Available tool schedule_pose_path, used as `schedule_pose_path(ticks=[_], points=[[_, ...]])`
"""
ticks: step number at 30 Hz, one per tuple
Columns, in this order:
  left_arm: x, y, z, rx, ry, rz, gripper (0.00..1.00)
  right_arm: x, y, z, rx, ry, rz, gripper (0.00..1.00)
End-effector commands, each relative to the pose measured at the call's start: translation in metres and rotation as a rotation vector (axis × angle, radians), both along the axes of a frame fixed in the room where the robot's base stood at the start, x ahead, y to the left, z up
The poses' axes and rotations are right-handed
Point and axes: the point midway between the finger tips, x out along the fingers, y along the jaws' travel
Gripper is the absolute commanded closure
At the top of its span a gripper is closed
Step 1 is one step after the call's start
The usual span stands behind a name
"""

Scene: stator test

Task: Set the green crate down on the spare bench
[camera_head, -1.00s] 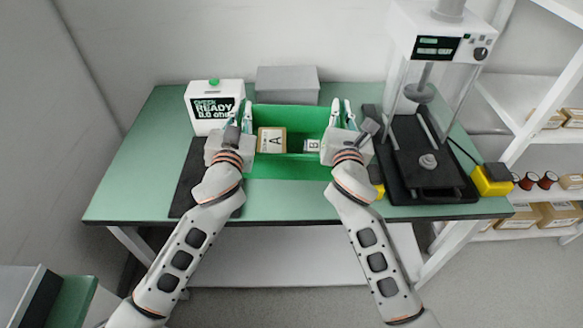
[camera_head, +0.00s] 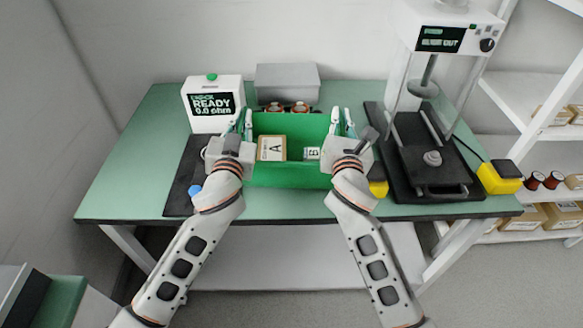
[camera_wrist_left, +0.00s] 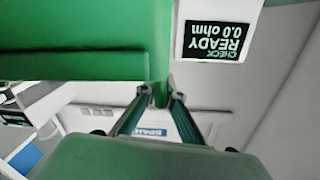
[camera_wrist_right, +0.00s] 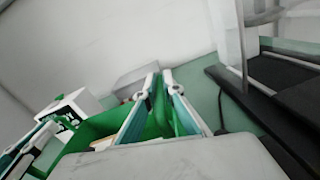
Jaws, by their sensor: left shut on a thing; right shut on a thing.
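The green crate (camera_head: 290,175) is between my two grippers in the head view, in front of the work table's back part. It holds a box marked A (camera_head: 271,149) and a smaller box marked B (camera_head: 312,154). My left gripper (camera_head: 243,122) is shut on the crate's left side, my right gripper (camera_head: 343,121) on its right side. The crate's wall (camera_wrist_left: 80,30) fills the left wrist view's upper left. Whether its underside touches the table is hidden. A green-topped bench (camera_head: 66,302) shows at lower left; I cannot tell whether it is the spare bench.
The green work table (camera_head: 130,180) carries a READY meter (camera_head: 212,104), a grey box (camera_head: 287,82), copper-coloured coils (camera_head: 300,107) and a press (camera_head: 435,160). A yellow block (camera_head: 498,178) sits at its right. White shelves (camera_head: 545,130) stand beyond.

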Motion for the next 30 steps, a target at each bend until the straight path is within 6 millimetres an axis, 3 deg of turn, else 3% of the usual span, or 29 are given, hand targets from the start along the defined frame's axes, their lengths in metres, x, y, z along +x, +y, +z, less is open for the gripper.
schedule_pose_path(ticks=[5, 8, 20, 25, 30], points=[[0.0, 0.001, -0.012, 0.0, 0.003, 0.002, 1.0, 0.0, -0.001, -0.013, 0.0, 0.003, -0.001, 1.0], [0.0, 0.001, -0.012, 0.0, 0.005, 0.001, 0.76, 0.0, -0.001, -0.012, -0.001, 0.005, -0.001, 0.76], [-0.003, 0.0, -0.012, -0.001, 0.005, 0.0, 0.76, 0.0, 0.0, -0.012, 0.0, 0.004, 0.0, 0.76], [-0.022, 0.001, -0.013, -0.002, 0.006, 0.0, 0.76, 0.0, 0.0, -0.012, 0.0, 0.005, 0.0, 0.76], [-0.056, 0.004, -0.013, -0.004, 0.008, -0.001, 0.76, 0.0, 0.0, -0.012, 0.0, 0.005, 0.0, 0.76]])
